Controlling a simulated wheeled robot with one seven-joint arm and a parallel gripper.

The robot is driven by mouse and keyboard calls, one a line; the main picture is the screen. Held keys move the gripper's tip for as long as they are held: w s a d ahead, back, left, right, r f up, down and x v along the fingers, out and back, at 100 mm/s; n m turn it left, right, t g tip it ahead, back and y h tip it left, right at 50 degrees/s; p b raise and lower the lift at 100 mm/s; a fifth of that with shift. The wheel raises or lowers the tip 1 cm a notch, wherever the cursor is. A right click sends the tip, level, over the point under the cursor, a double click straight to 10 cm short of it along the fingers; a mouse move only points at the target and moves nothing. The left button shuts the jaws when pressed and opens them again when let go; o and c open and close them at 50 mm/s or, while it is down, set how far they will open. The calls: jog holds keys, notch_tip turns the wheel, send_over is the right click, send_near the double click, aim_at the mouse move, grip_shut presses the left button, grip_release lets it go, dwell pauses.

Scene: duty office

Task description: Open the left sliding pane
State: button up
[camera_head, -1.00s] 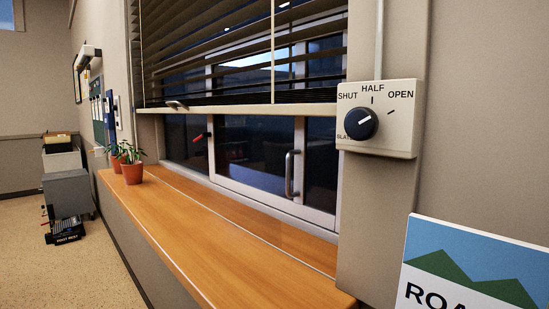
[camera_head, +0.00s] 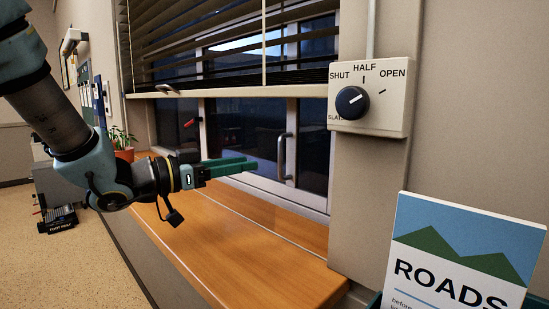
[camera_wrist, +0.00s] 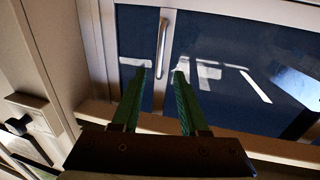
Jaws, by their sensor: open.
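The window's framed glass pane (camera_head: 240,135) stands behind the sill, below the raised blind. A silver upright bar handle (camera_head: 282,157) is on the pane's right stile; a red lever (camera_head: 191,122) shows at its left side. My gripper (camera_head: 251,163) is open and empty, held level above the sill with its green fingers pointing at the window, to the left of the handle in the head view. In the wrist view the handle (camera_wrist: 162,45) appears beyond and between the spread fingertips (camera_wrist: 162,73), with no contact visible. My arm hides part of the window's lower left.
The wooden sill (camera_head: 240,245) is clear beneath my gripper. A potted plant (camera_head: 122,152) stands at its far end. A SHUT/HALF/OPEN knob box (camera_head: 375,97) is on the right wall. A ROADS board (camera_head: 460,262) stands at lower right. The slatted blind (camera_head: 200,45) hangs above.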

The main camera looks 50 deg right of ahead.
jog(key=p+x, duration=0.1)
jog(key=x, duration=0.7)
jog(key=shift+d+p, duration=0.4)
jog(key=shift+s+f, duration=0.1)
jog(key=shift+c, duration=0.2)
grip_shut()
dwell(0.6)
